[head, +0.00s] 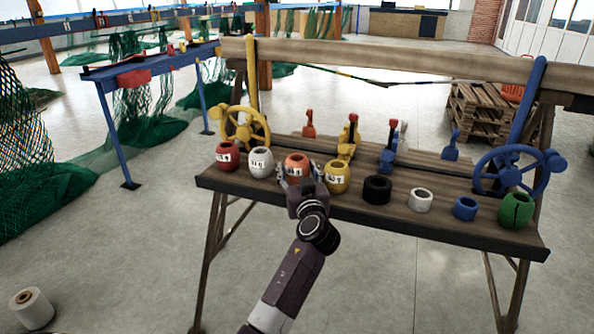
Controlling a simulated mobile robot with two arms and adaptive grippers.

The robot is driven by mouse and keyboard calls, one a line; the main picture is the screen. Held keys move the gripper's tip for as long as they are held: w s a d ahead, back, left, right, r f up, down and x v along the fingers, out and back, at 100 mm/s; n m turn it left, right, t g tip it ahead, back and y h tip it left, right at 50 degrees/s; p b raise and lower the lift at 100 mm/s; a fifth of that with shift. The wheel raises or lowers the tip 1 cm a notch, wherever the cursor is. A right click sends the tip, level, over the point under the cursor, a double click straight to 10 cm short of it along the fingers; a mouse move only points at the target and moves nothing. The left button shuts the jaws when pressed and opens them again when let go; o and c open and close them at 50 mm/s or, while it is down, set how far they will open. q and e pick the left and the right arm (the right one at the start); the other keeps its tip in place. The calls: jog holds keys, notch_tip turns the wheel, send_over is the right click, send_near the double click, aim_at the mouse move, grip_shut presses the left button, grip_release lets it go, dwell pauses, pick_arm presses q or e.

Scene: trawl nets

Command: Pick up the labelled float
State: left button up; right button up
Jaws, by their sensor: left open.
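A row of round floats with holes in their tops stands along the front of the wooden bench (440,225). Four bear white labels with dark marks: red (228,163), white (261,169), orange (297,161) and yellow (337,184). My left gripper (299,176) is open at the orange float, with its fingers showing at the float's left and right sides. I cannot tell whether they touch it. The gripper hides the lower part of the orange float. My right gripper is not in view.
Unlabelled black (377,189), white (420,199), blue (465,207) and green (516,210) floats continue the row to the right. Yellow (246,128) and blue (518,171) handwheels flank the bench. Small levers stand behind the floats. Green nets lie at left.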

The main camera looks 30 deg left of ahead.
pick_arm(q)
jog(key=shift+c, duration=0.4)
jog(key=c, duration=0.8)
jog(key=shift+o, duration=0.2)
jog(key=shift+r, duration=0.15)
notch_tip(320, 180, up, 10)
jog(key=p, duration=0.1)
jog(key=shift+p, duration=0.35)
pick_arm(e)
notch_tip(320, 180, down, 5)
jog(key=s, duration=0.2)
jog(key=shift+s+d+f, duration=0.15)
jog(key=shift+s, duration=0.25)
